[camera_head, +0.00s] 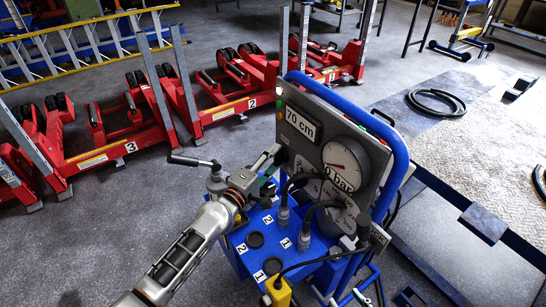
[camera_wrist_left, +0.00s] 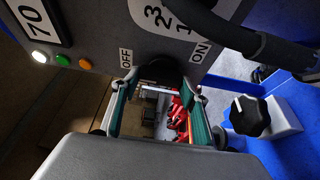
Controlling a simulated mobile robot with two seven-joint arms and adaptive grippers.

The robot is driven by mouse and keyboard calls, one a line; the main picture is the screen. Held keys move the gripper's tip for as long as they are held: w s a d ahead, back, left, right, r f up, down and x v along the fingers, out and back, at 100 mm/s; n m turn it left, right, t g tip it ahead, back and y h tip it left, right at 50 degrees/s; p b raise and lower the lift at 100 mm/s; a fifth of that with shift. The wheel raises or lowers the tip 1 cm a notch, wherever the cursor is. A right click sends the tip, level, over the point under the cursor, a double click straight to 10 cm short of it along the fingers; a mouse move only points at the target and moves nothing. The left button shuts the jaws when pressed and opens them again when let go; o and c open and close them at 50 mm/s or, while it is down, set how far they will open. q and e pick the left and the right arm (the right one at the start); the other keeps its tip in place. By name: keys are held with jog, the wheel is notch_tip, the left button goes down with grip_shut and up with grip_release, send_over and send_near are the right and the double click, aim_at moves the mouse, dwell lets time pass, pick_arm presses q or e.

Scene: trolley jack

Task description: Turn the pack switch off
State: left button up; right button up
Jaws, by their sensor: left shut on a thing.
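The pack switch (camera_wrist_left: 161,70) is a black round knob on the grey control panel (camera_wrist_left: 90,25). In the left wrist view it lies between the OFF label (camera_wrist_left: 127,57) and the ON label (camera_wrist_left: 199,53). My left gripper (camera_wrist_left: 162,84) has its green-padded fingers on either side of the knob and is shut on it. In the head view the left gripper (camera_head: 275,157) reaches the left edge of the panel, and the switch there is hidden behind it. Which label the knob points to cannot be told. My right gripper is not in view.
The panel carries a "70 cm" display (camera_head: 301,124) and a round gauge (camera_head: 345,165). Black hoses (camera_head: 310,215) rise from the blue trolley (camera_head: 255,225) close to the gripper. A star-shaped black knob (camera_wrist_left: 250,116) is at right.

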dwell(0.3)
pick_arm(q)
jog(key=o, duration=1.1)
jog(key=v, duration=1.2)
